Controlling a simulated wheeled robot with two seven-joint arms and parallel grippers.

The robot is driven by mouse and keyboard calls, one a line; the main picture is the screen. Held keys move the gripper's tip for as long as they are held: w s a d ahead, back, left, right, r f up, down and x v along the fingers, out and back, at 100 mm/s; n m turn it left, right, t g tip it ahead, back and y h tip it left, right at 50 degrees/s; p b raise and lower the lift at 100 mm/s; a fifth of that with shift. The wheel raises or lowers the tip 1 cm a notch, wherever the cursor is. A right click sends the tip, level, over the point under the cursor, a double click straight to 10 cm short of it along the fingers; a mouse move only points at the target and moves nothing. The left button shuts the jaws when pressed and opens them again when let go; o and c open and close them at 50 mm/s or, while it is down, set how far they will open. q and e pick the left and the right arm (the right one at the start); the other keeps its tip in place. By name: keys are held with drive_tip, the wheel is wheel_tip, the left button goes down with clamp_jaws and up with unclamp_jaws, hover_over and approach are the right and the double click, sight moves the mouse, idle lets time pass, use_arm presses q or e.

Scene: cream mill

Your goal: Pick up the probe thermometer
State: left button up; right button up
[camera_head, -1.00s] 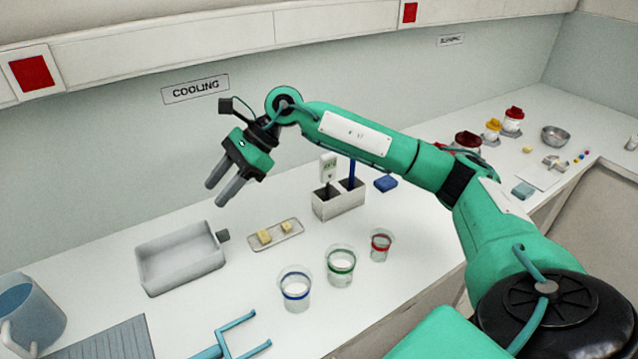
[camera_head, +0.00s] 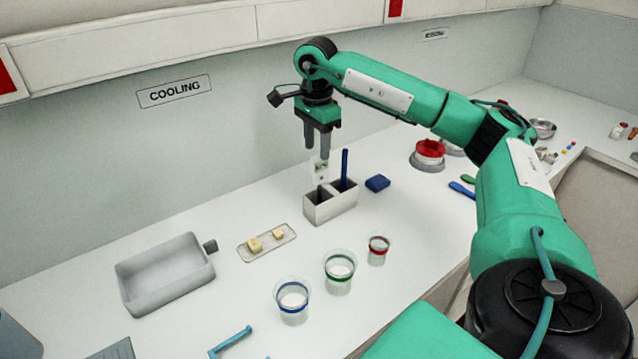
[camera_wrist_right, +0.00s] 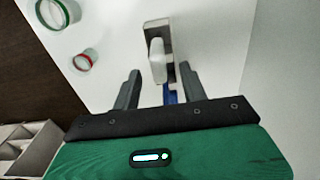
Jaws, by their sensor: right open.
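The probe thermometer (camera_head: 320,171) has a white head with a small greenish display. It stands upright at the left compartment of a grey two-part holder (camera_head: 330,210); its lower part is hidden in the holder. My right gripper (camera_head: 317,155) points down, open and empty, with its fingertips close above the thermometer's head. In the right wrist view, the white thermometer head (camera_wrist_right: 157,60) shows between the two open fingers of the gripper (camera_wrist_right: 159,73); I cannot tell whether they touch it. My left gripper is not in view.
A blue-handled tool (camera_head: 344,168) stands in the holder's right compartment, close to the fingers. A blue block (camera_head: 377,183) lies to the right. Three banded cups, including the green-banded one (camera_head: 339,280), stand in front. A tray with yellow pieces (camera_head: 283,243) and a grey basin (camera_head: 134,290) are left.

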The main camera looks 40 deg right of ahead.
sight(319, 166)
drive_tip(key=shift+f, duration=0.65)
drive_tip(key=shift+f+p, duration=0.3)
drive_tip(key=shift+f, duration=0.05)
drive_tip(key=f, duration=0.1)
drive_tip(key=f+p, duration=0.1)
drive_tip(key=f, duration=0.1)
drive_tip(key=shift+s+d+f, duration=0.2)
drive_tip(key=shift+f, duration=0.55)
clamp_jaws()
